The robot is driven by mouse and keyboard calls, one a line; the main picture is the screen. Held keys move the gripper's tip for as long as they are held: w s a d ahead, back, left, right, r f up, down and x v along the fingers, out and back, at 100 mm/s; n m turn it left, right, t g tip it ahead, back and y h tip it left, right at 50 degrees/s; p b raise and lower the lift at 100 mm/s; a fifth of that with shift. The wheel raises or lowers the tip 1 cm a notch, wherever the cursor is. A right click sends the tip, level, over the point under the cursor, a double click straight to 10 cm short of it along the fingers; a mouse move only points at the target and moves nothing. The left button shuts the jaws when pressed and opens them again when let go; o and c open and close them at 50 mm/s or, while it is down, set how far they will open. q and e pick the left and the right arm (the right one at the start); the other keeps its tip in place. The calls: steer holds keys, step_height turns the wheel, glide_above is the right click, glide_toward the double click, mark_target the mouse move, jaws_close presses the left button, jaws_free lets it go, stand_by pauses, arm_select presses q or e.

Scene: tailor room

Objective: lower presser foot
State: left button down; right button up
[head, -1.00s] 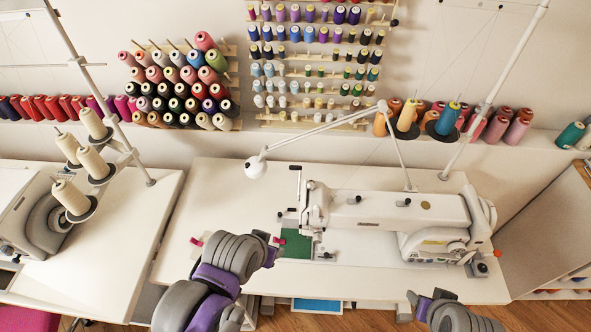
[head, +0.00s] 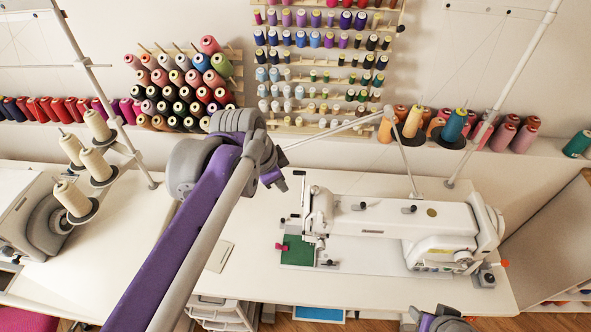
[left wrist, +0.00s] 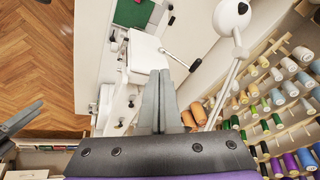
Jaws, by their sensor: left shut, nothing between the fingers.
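The white sewing machine (head: 385,222) stands on its white table, with its head end on the left. The presser foot area (head: 311,242) is small, above green fabric (head: 297,252); I cannot tell whether the foot is up or down. A black-ended lever (head: 299,173) stands out at the machine head's upper left. My left gripper (head: 280,184) is shut and empty, just left of that lever. In the left wrist view its fingers (left wrist: 160,78) lie together, with the machine head and green fabric (left wrist: 133,12) beyond. My right gripper (head: 440,318) is partly cut off at the bottom edge.
A white lamp arm (head: 335,127) passes behind my left wrist. Thread racks (head: 320,60) line the back wall. Thread cones on a stand (head: 412,122) rise behind the machine. A second machine table (head: 120,225) is at left.

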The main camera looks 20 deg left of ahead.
arm_select(q)
steer(key=w+a+r+m+h, duration=0.1)
steer(key=w+a+r+m, duration=0.1)
steer(key=w+r+m, duration=0.2)
steer(key=w+m, duration=0.1)
steer(key=w, duration=0.1)
steer(key=shift+w+a+r+m+g+b, duration=0.25)
steer(key=shift+w+a+m+g+b, duration=0.05)
steer(key=shift+w+a+g, duration=0.1)
glide_toward(299, 174)
step_height(299, 174, down, 3)
steer(key=d, duration=0.2)
steer(key=shift+w+a+f, duration=0.1)
steer(key=shift+w+f, duration=0.35)
steer(key=shift+f, duration=0.3)
steer(key=shift+w+a+f, duration=0.15)
steer(key=shift+w+f, duration=0.3)
steer(key=shift+f, duration=0.3)
steer(key=shift+b, duration=0.3)
